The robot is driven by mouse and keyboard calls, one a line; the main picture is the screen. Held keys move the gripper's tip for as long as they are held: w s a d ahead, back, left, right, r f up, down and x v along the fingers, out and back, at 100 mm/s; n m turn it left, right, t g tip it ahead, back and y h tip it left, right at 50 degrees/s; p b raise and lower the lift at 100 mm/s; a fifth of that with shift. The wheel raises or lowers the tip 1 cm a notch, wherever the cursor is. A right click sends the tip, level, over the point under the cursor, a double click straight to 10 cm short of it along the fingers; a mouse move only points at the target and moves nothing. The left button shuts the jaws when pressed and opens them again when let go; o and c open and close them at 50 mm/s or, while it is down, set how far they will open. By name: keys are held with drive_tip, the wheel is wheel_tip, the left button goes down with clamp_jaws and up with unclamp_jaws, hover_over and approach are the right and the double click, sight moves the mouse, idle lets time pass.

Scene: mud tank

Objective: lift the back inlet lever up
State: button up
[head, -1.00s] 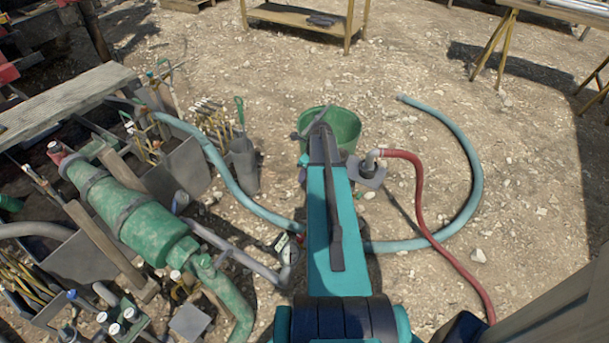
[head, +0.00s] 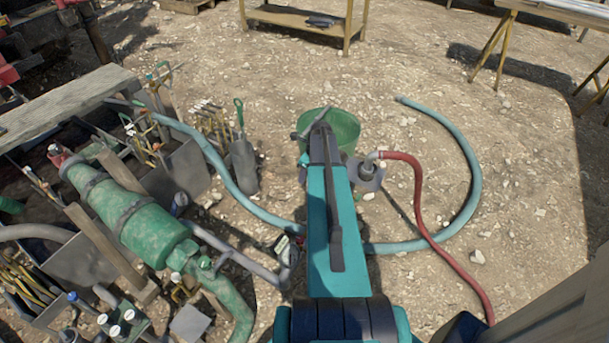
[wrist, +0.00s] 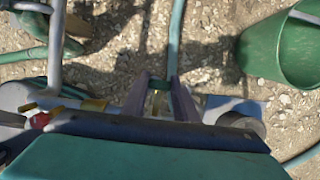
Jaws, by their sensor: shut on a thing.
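My gripper (wrist: 162,92) shows at the middle of the wrist view, its two dark fingers pointing away over the grey pipework. It is shut on a small lever (wrist: 158,100) with a yellow stem and a green band, which I take to be the back inlet lever. The lever's lower end is hidden behind my wrist. Another yellow lever (wrist: 95,105) and a red handle (wrist: 41,119) sit left of the fingers. In the head view my teal arm covers the gripper and the lever.
A green bucket (head: 345,128) stands beyond my arm. A pale blue hose (head: 470,165) and a red hose (head: 420,200) curve on the gravel at right. A green pump body (head: 130,215) and pipes crowd the left. Open gravel lies at the far right.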

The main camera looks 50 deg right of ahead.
drive_tip(key=shift+s+d+r+p, duration=0.1)
drive_tip(key=shift+s+r+p, duration=0.2)
drive_tip(key=shift+r, duration=0.35)
drive_tip(key=o, duration=2)
drive_tip(key=shift+r+p, duration=2.4)
drive_tip(key=shift+r, duration=1.55)
